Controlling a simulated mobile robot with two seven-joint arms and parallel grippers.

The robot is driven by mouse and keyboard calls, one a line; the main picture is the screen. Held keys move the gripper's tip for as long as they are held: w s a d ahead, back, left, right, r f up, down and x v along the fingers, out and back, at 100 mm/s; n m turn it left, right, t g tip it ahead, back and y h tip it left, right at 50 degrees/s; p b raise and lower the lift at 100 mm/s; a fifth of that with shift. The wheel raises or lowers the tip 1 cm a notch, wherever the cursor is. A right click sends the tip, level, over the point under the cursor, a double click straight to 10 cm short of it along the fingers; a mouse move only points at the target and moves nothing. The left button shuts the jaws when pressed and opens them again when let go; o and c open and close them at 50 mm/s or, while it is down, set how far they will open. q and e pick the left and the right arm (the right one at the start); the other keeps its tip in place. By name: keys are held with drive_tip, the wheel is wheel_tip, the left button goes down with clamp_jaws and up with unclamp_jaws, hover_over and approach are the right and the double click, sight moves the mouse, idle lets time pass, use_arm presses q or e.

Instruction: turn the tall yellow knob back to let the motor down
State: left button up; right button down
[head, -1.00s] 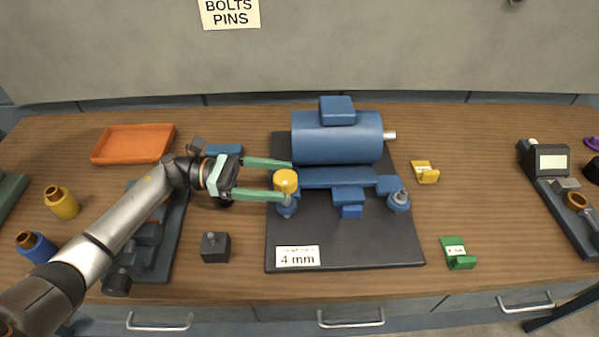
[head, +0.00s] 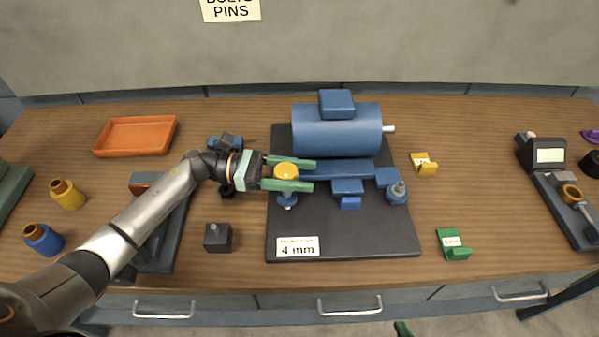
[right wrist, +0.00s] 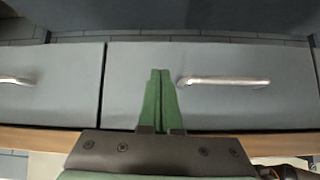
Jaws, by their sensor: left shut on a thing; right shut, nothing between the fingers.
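The tall yellow knob (head: 286,172) stands upright at the left front of the blue motor's base (head: 345,172). My left gripper (head: 289,174) is shut on the knob, one green finger behind it and one in front. The blue motor (head: 337,131) lies on its base on a dark plate (head: 350,237) with a "4 mm" label (head: 297,247). My right gripper (right wrist: 161,100) is shut and empty in the right wrist view, in front of the drawers. In the head view only a green tip (head: 402,328) shows at the bottom edge.
A yellow gauge piece (head: 424,164) and a green one (head: 453,244) lie right of the plate. A dark block (head: 217,237) stands left of it. An orange tray (head: 135,136) is at the back left. A dial device (head: 545,155) is at the right. The wood between is clear.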

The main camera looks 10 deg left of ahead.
use_arm(q)
drive_tip(key=c, duration=0.8)
drive_tip(key=shift+o, duration=0.2)
